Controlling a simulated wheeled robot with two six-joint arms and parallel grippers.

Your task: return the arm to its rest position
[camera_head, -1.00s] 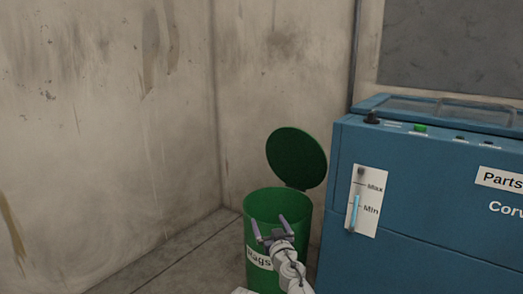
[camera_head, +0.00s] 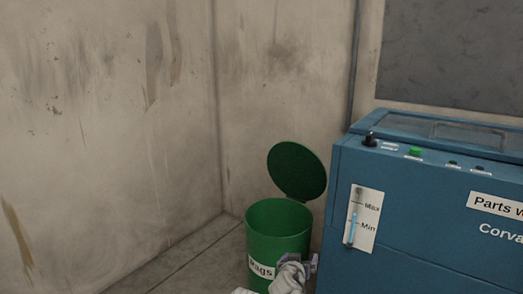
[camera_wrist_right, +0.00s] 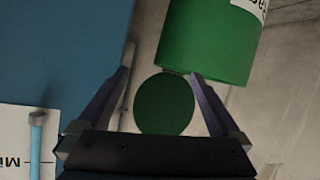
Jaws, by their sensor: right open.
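My right gripper (camera_head: 302,262) is low in the head view, in front of the lower right side of the green bin and close to the blue machine. Its fingers show in the right wrist view (camera_wrist_right: 158,73), spread apart with nothing held between them. The pale wrist of my right arm hides part of the bin's lower front. My left gripper is in neither view.
The green bin (camera_head: 270,240) stands open, its round lid (camera_head: 297,171) tilted up behind. The blue parts washer (camera_head: 415,205) stands close on the right, with a level gauge (camera_head: 363,219) on its side. Floor (camera_head: 195,262) left of the bin is clear.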

